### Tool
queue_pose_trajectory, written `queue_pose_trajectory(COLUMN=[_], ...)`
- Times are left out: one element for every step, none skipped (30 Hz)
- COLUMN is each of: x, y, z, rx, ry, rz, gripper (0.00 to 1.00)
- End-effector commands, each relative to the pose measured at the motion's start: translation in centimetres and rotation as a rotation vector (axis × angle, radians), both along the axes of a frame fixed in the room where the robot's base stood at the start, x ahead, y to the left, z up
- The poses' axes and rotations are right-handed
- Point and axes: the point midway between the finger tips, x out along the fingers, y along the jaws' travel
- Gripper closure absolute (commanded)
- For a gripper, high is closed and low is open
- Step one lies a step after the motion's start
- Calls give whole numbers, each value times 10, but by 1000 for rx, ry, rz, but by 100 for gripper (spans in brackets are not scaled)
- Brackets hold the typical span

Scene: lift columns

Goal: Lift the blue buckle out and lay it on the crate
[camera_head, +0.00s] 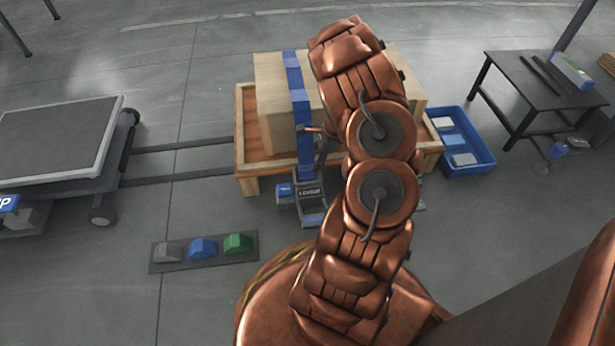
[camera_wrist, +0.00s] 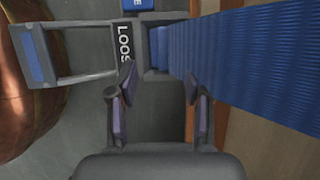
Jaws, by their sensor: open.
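A blue strap (camera_head: 293,75) runs over the pale wooden crate (camera_head: 272,84) and down its near side. A grey ratchet buckle (camera_head: 308,195) with a lettered plate hangs at the strap's lower end. In the wrist view the buckle (camera_wrist: 120,45) shows a "LOOS" plate, a blue-padded handle and the blue strap (camera_wrist: 250,60). My gripper (camera_wrist: 158,88) is open and empty, with the buckle just beyond its fingertips; I cannot tell whether they touch. A small blue block (camera_head: 203,247) sits on a dark strip between a grey and a green block. My arm hides part of the crate.
The crate stands on a wooden pallet (camera_head: 249,130). A blue bin (camera_head: 478,165) with pale items stands to its right, near a dark table (camera_head: 522,75). A cart (camera_head: 60,130) with fork-like bars is at left. Floor around the dark strip (camera_head: 172,263) is clear.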

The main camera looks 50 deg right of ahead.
Motion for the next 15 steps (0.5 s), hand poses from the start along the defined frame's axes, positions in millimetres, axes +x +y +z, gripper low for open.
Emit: queue_pose_trajectory(x=[1,1,2,2,3,4,5,6,7,8,9,10,11,12,13], y=[1,1,1,2,2,2,3,4,4,5,5,6,7,8,9], z=[-4,-6,-7,-9,-12,-15,-18,-21,-25,-27,-30,-33,-35,-38,-42], rx=[0,0,-1,-1,-1,0,0,1,1,1,1,2,2,2,2], ry=[1,1,1,1,1,1,2,3,3,3,2,3,3,3,2], rz=[1,1,2,2,2,1,1,1,2,2,2,2,2,2,1], gripper=[50,50,50,50,50,50,50,50,50,50,50,50,50,50,50])
